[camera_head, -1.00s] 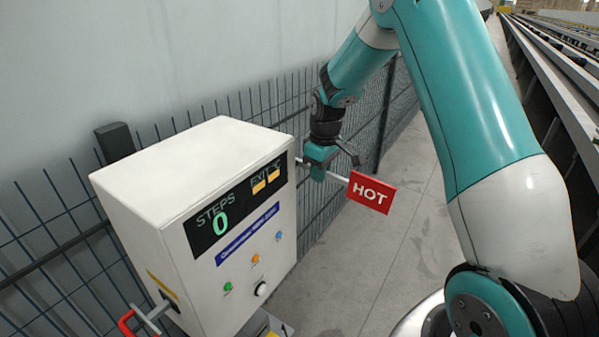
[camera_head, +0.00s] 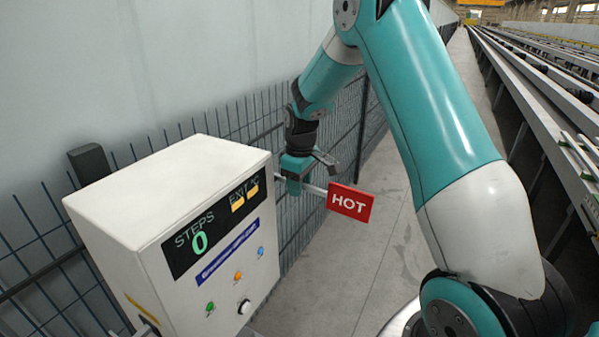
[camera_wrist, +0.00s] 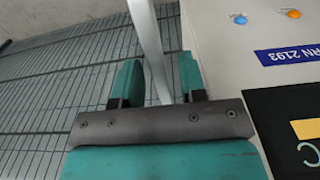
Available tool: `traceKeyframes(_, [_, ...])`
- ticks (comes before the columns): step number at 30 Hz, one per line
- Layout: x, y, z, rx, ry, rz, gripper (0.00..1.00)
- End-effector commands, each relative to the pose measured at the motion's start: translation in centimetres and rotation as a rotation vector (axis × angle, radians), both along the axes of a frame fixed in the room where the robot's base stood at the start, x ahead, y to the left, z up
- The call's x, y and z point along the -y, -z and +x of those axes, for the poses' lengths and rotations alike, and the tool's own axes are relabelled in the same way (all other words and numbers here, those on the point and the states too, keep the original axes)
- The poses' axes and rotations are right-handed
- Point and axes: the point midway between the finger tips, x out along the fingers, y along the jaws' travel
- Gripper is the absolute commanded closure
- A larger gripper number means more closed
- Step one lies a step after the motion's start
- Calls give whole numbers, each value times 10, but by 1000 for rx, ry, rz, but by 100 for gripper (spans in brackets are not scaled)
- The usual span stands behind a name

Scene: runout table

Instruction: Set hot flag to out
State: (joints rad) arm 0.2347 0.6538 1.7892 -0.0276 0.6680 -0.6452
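The red HOT flag (camera_head: 350,202) sits at the end of a pale rod (camera_head: 314,189) that sticks out from the right side of the white cabinet (camera_head: 175,175). My gripper (camera_head: 308,180) is at the rod, between the cabinet and the flag. In the wrist view, the rod (camera_wrist: 149,40) passes between the two teal fingers of my gripper (camera_wrist: 157,78). The fingers are apart, with gaps beside the rod. The flag plate is outside the wrist view. The rod's mount is hard to make out.
The cabinet front has a display (camera_head: 216,225) reading STEPS 0, several coloured buttons and a knob (camera_head: 244,307). A dark wire fence (camera_head: 345,125) runs close behind the cabinet and my gripper. Clear floor lies right of the flag, and a long runout table (camera_head: 545,110) stands farther right.

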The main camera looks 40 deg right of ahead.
Motion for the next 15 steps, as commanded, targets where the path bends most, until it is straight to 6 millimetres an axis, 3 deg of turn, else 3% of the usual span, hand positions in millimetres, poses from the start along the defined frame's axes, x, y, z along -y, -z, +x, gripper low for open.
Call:
traceKeyframes(5, [1, -19, 0, 6, 0, -2, 62])
traceKeyframes(15, [2, -103, -2, 10, 1, -2, 62])
